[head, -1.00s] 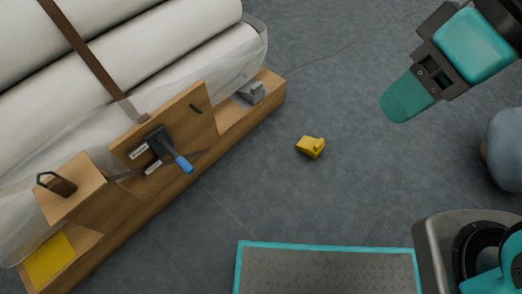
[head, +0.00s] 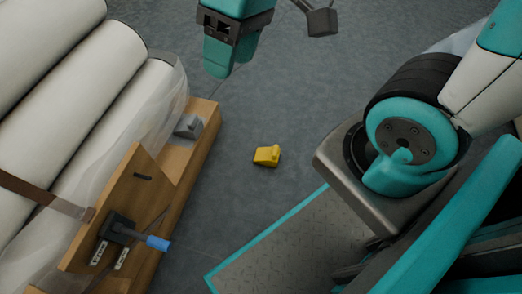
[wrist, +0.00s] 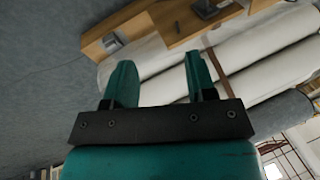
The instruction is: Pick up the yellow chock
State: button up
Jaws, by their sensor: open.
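The yellow chock (head: 267,156) lies on the grey floor, in the middle of the head view, between the wooden pallet and my base. My gripper (head: 217,72) is above and to the left of the chock in the head view, empty and apart from it. In the wrist view my gripper (wrist: 160,75) shows two teal fingers spread apart with nothing between them. The chock does not show in the wrist view.
A wooden pallet (head: 182,185) with white wadding rolls (head: 85,85) stands on the left. A grey block (head: 187,126) sits on its edge. A blue-handled tool (head: 155,242) is on its upright board. The floor around the chock is clear.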

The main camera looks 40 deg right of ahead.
jog(key=w+d+f+m+b, duration=0.3)
jog(key=w+d+f+m, duration=0.3)
jog(key=w+f, duration=0.65)
jog(key=w+d+f+m+g+b, duration=0.1)
jog(key=w+d+f+m, duration=0.15)
jog(key=d+f, duration=0.4)
jog(key=w+d+f+m+g+b, duration=0.1)
jog(key=w+d+f+m, duration=0.2)
jog(key=f, duration=0.6)
jog(key=m+b, duration=0.2)
jog(key=m, duration=0.2)
send_near(276, 149)
jog(key=shift+g, duration=0.5)
jog(key=b+x, duration=0.2)
jog(key=b, duration=0.1)
jog(key=b+x, duration=0.2)
jog(key=b, duration=0.1)
jog(key=shift+w+a+f, duration=0.1)
jog(key=shift+a+f, duration=0.15)
jog(key=shift+f, duration=0.1)
jog(key=b+x, duration=0.1)
jog(key=x, duration=0.1)
jog(key=b+x, duration=0.4)
jog(key=shift+w+d+f, duration=0.1)
jog(key=shift+w, duration=0.15)
jog(key=shift+h, duration=0.3)
jog(key=shift+c, duration=0.2)
grip_shut()
